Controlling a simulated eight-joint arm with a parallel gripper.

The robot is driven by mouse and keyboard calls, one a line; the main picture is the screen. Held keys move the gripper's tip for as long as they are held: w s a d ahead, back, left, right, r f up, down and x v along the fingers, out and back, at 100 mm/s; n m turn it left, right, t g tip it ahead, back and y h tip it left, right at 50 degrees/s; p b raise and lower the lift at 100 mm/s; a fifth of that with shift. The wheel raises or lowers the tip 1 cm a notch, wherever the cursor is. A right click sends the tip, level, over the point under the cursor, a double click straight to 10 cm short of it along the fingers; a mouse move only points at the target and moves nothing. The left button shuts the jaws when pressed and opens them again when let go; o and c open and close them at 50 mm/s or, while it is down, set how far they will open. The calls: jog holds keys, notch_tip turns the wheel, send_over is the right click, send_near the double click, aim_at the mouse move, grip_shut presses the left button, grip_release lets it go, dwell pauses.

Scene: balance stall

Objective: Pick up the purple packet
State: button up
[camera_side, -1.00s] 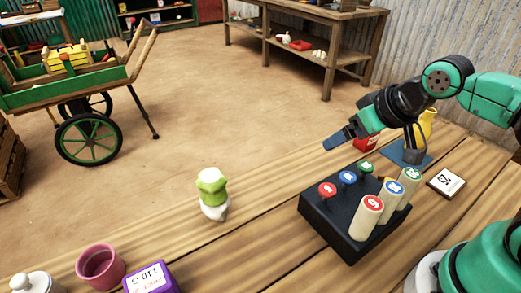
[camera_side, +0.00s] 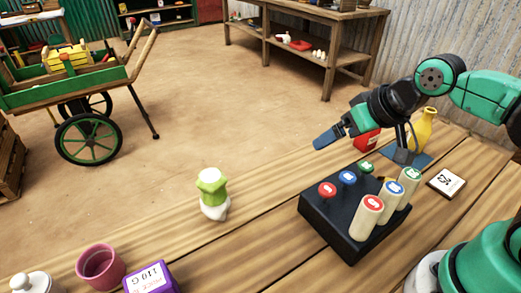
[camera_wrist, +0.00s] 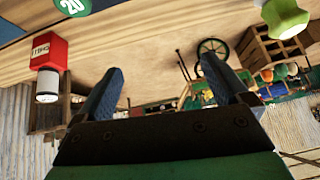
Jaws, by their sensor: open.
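The purple packet (camera_side: 152,279) stands at the bottom edge of the side view, partly cut off, with a white label reading 110 G. It does not show in the wrist view. My gripper (camera_side: 326,139) is above the table behind the black block, far to the right of the packet. In the wrist view my gripper's two fingers (camera_wrist: 168,88) are apart with nothing between them.
A pink cup (camera_side: 100,266) and a white lidded jar (camera_side: 35,283) stand left of the packet. A green-and-white bottle (camera_side: 213,195) stands mid-table. A black block (camera_side: 333,222) with several coloured-top pegs is between gripper and packet. Red and yellow containers stand behind.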

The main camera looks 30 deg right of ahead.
jog(key=w+a+f+m+g+y, duration=0.1)
jog(key=w+a+m+y, duration=0.25)
jog(key=a+m, duration=0.45)
jog(key=m+g+y, duration=0.4)
jog(key=m+y, duration=0.2)
send_near(150, 279)
jog(key=w+d+f, duration=0.2)
jog(key=w, duration=0.2)
jog(key=a+m, duration=0.1)
jog(key=s+a+f+m+g+y, duration=0.1)
jog(key=a, duration=0.1)
jog(key=s+a+f+m+g+y, duration=0.1)
jog(key=a, duration=0.1)
jog(key=shift+s+a, duration=0.25)
jog(key=shift+x, duration=2.65)
jog(key=c, duration=1.4)
